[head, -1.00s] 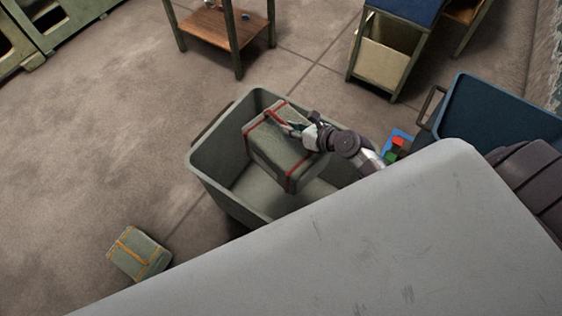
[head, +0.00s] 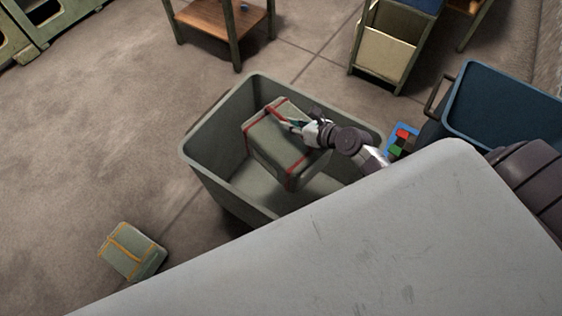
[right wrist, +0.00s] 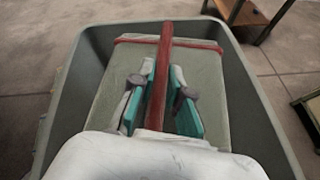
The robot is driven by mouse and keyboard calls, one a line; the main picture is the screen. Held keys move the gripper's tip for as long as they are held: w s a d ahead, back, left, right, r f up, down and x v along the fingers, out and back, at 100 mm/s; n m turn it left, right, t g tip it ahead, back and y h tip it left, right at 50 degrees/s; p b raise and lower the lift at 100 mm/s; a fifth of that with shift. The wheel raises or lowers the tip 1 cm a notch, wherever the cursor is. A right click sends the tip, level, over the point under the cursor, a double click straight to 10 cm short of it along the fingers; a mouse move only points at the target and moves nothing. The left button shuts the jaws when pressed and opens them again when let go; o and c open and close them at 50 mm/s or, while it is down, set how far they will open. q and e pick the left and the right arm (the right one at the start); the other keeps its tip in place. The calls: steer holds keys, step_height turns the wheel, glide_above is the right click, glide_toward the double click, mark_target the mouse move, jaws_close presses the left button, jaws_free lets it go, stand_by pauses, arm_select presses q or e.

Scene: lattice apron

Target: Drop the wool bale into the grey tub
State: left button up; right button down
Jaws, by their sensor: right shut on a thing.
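A grey-green bale with red straps (head: 275,145) hangs from my right gripper (head: 292,125), within the outline of the grey tub (head: 228,118). In the right wrist view the two teal fingers (right wrist: 160,95) close on the upright red strap across the top of the bale (right wrist: 205,75). The tub wall (right wrist: 248,110) surrounds the bale there, with gaps beside it. I cannot tell whether the bale's underside touches the tub floor. Part of the tub is hidden behind my own pale body. My left gripper is not in view.
A smaller bale with orange straps (head: 133,252) lies on the floor at the lower left. A blue bin (head: 495,110) stands right of the tub, with a colourful item (head: 402,140) between them. A wooden-shelf stand (head: 220,18) is behind. The left floor is mostly clear.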

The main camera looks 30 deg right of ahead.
steer(key=shift+w+r, duration=0.15)
steer(key=shift+r, duration=0.1)
steer(key=c, duration=1.1)
jaws_free()
steer(key=shift+o, duration=0.2)
steer(key=shift+s+f, duration=0.3)
steer(key=shift+f, duration=0.1)
steer(key=v, duration=1.2)
steer(key=shift+r, duration=0.3)
steer(key=shift+w, duration=0.1)
